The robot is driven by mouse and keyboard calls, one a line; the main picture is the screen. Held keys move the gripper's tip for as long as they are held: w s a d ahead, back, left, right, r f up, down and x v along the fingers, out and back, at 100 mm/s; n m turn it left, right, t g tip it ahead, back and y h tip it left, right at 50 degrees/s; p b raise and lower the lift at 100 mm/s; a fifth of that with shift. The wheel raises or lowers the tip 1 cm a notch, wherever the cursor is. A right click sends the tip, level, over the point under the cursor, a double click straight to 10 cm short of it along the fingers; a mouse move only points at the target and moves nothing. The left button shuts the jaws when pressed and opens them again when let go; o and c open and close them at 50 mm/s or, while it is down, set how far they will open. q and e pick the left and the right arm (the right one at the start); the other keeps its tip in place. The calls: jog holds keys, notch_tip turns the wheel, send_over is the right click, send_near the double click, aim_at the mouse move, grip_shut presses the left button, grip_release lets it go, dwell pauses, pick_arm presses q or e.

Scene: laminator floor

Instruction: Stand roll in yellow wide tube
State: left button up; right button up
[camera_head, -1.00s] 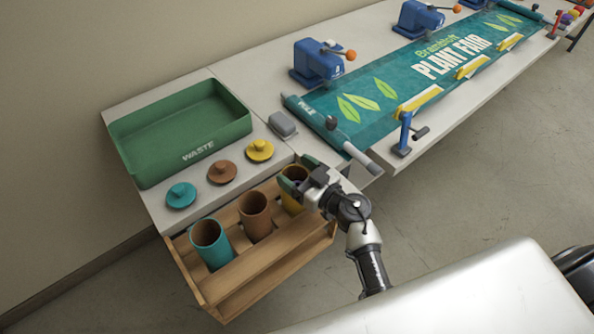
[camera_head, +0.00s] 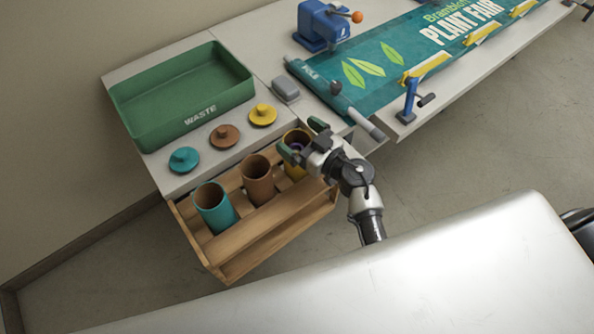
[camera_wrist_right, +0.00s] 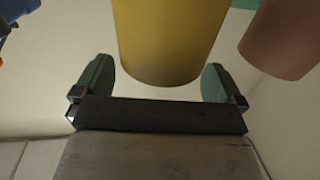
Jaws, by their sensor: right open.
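The yellow wide tube (camera_head: 290,164) stands in the right end of the wooden rack, partly hidden by my right gripper. Something purple, likely the roll (camera_head: 296,146), shows inside its mouth; how deep it sits is hidden. My right gripper (camera_head: 302,139) is open at the tube's upper end, with one green-padded finger on the near left and one behind. In the right wrist view the yellow tube (camera_wrist_right: 168,40) is centred beyond the gap between the spread fingers (camera_wrist_right: 158,82), and nothing is held. My left gripper is not in view.
Brown (camera_head: 259,181) and teal (camera_head: 214,207) tubes stand left of the yellow one in the wooden rack (camera_head: 270,230). Teal, brown and yellow (camera_head: 263,115) lids lie on the table behind. A green waste tray (camera_head: 190,118) and grey block (camera_head: 285,89) sit farther back. A banner lies right.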

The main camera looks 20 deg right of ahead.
jog(key=shift+p+v, duration=0.95)
jog(key=shift+v, duration=1.55)
